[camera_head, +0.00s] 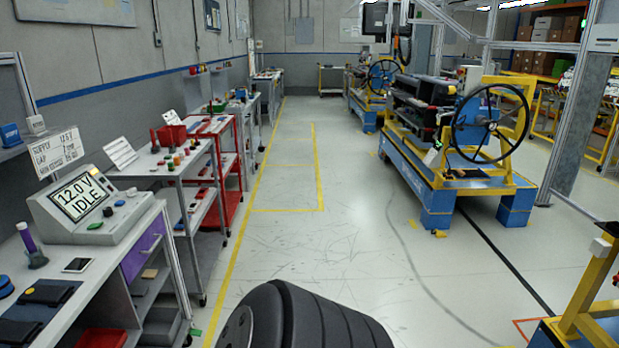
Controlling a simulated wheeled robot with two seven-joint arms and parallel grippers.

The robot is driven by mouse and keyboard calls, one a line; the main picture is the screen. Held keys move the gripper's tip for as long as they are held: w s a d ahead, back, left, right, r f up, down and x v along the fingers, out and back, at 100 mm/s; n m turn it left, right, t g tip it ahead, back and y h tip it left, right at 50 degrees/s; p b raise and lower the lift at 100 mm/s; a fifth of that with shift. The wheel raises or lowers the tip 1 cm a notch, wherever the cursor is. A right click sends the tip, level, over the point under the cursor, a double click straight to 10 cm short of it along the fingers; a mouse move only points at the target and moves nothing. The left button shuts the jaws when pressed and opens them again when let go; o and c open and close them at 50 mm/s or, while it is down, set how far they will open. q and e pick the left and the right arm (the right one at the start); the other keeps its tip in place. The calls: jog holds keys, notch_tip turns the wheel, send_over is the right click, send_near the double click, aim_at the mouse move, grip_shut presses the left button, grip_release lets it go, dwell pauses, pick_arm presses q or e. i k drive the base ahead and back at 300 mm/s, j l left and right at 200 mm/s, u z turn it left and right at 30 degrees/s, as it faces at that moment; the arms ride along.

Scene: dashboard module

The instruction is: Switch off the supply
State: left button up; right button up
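The supply (95,210) is a light grey console with a sloped front, on the workbench at the left. Its screen (80,197) reads "12.0 V IDLE". I cannot read any labels by these controls. A white sign (57,152) with black lettering stands behind the supply; its text is too small to read fully. Neither of my grippers is in view.
The floor aisle (290,220) is clear. A blue and yellow steering-wheel rig (460,185) stands at right.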

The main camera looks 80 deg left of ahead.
aim_at(93, 226)
jog(key=u, duration=4)
